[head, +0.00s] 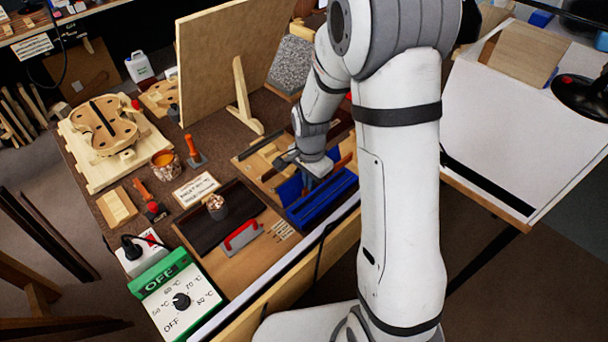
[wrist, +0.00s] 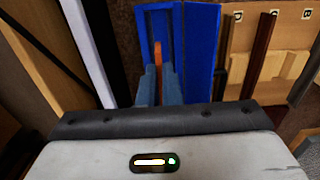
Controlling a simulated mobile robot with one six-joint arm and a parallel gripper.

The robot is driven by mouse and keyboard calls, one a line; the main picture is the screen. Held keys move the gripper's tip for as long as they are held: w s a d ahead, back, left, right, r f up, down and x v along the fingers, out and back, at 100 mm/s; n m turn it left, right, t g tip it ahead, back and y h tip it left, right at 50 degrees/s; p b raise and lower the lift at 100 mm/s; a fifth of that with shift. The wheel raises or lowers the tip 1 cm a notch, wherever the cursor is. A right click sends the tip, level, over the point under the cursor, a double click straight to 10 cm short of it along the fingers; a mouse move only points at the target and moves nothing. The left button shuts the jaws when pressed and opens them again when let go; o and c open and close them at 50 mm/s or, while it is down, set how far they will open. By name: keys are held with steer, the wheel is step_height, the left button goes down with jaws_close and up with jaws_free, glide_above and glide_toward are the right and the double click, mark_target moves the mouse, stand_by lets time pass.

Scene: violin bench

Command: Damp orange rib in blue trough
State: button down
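The blue trough (head: 325,205) lies near the front edge of the bench, below my gripper (head: 306,178). It also shows in the wrist view (wrist: 143,30), with a wider flat blue panel (wrist: 198,45) along its right side. In the wrist view my gripper (wrist: 159,78) points into the trough. Its two blue-grey fingers are close together, on either side of the thin orange rib (wrist: 159,52). The rib's visible end is inside the trough's outline. Its lower part is hidden between the fingers, and I cannot tell how deep it sits.
A wooden board with lettered slots (wrist: 240,70) and dark strips lies right of the trough in the wrist view. A dark tray (head: 190,232) with a cup, a red-handled tool (head: 240,236) and a green control box marked OFF (head: 175,295) stand left of it.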

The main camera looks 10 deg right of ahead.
step_height(320, 180, down, 2)
steer(key=shift+a+f+b, duration=0.15)
steer(key=shift+f+b, duration=0.05)
steer(key=shift+b, duration=0.5)
step_height(320, 180, down, 6)
steer(key=b, duration=0.4)
steer(key=shift+a+b, duration=0.1)
steer(key=shift+b, duration=0.2)
steer(key=c, duration=1.5)
jaws_free()
steer(key=shift+c, duration=0.2)
steer(key=shift+r, duration=0.2)
steer(key=shift+r, duration=3.75)
